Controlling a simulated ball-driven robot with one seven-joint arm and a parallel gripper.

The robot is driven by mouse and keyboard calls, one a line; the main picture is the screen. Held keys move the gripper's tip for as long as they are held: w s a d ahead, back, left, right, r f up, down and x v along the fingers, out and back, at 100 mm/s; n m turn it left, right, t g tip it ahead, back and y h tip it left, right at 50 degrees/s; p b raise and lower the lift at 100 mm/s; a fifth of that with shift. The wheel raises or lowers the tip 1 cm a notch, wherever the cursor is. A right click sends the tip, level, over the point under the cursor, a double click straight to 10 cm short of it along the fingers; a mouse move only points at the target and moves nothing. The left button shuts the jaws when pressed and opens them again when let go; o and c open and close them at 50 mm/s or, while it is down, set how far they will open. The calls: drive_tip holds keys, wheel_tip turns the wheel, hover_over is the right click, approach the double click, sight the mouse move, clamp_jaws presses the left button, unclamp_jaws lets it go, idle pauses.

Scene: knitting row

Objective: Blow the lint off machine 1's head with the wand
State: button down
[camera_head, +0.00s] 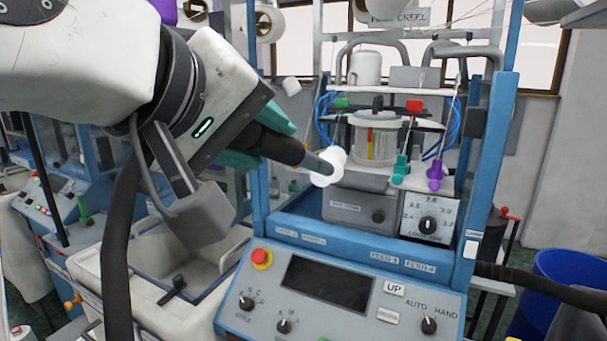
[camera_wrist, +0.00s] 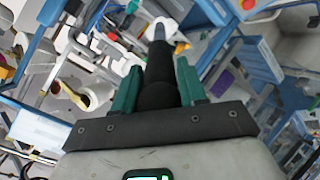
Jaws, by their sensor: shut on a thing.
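My gripper (camera_head: 268,135) has teal fingers shut on a dark air wand (camera_head: 281,147). In the wrist view the fingers (camera_wrist: 160,84) clasp the wand (camera_wrist: 157,62) from both sides. Its grey nozzle (camera_head: 316,163) points right, toward the knitting machine's head. A white puffy blob (camera_head: 331,166) shows at the nozzle's end, just left of the head. Whether it is lint or an air puff I cannot tell. The head (camera_head: 345,180) carries a clear cylinder (camera_head: 376,138) and green, red and purple fittings. The number of this machine is not readable.
The control panel (camera_head: 335,290) with a red button (camera_head: 260,258) and knobs lies below the wand. Blue uprights (camera_head: 488,150) frame the head. A white bin (camera_head: 150,290) stands at left and a blue barrel (camera_head: 560,285) at right. A dark hose (camera_head: 117,240) hangs near my arm.

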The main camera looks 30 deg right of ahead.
drive_tip(key=f+p+v, duration=0.1)
drive_tip(key=p+v, duration=0.1)
drive_tip(key=v, duration=0.5)
drive_tip(key=shift+s+a+f, duration=0.2)
drive_tip(key=shift+s+a, duration=0.15)
drive_tip(key=shift+a, duration=0.2)
